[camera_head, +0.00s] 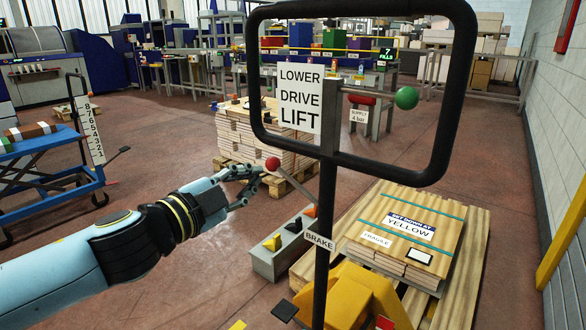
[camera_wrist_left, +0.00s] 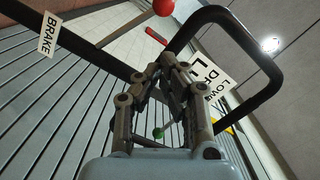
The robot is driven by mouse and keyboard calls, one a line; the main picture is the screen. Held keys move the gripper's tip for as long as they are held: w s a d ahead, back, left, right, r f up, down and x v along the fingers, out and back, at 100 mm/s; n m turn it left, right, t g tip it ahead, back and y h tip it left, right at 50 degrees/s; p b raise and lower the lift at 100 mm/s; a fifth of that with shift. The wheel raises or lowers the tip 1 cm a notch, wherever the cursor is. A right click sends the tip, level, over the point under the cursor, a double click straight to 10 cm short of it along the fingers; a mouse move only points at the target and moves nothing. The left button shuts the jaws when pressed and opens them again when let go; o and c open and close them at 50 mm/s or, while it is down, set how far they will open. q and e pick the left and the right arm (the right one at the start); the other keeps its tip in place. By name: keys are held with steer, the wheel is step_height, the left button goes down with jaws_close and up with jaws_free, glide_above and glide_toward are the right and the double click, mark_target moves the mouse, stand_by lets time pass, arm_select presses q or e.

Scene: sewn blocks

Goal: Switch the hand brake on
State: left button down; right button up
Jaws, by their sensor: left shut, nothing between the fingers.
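A white BRAKE label (camera_head: 319,241) sits on the black upright post; it also shows in the wrist view (camera_wrist_left: 49,34). A red ball knob (camera_head: 272,163) is just beyond the fingertips of my left gripper (camera_head: 248,182). The knob shows at the top of the wrist view (camera_wrist_left: 163,7), past the gripper (camera_wrist_left: 168,62), apart from it in that view. Whether the fingers touch the knob is unclear in the head view. The left gripper is shut and empty. My right gripper is out of view.
A black handle frame (camera_head: 437,172) with a LOWER DRIVE LIFT sign (camera_head: 300,98) rises in front of me. A green ball (camera_head: 406,98) sticks out at its right. A loaded pallet (camera_head: 465,290) lies right, a blue lift table (camera_head: 62,183) left.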

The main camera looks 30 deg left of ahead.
arm_select(q)
steer(key=shift+s+f, duration=0.1)
steer(key=shift+f, duration=0.1)
steer(key=p, duration=0.4)
glide_toward(278, 165)
step_height(278, 165, up, 2)
steer(key=w+d, duration=0.2)
steer(key=w, duration=0.1)
steer(key=w+p, duration=0.1)
steer(key=w, duration=0.1)
steer(key=w+p, duration=0.1)
steer(key=shift+w+d+f, duration=0.2)
steer(key=shift+w+d, duration=0.1)
steer(key=shift+w, duration=0.1)
steer(key=shift+w+f, duration=0.15)
steer(key=shift+w, duration=0.25)
steer(key=shift+w, duration=0.15)
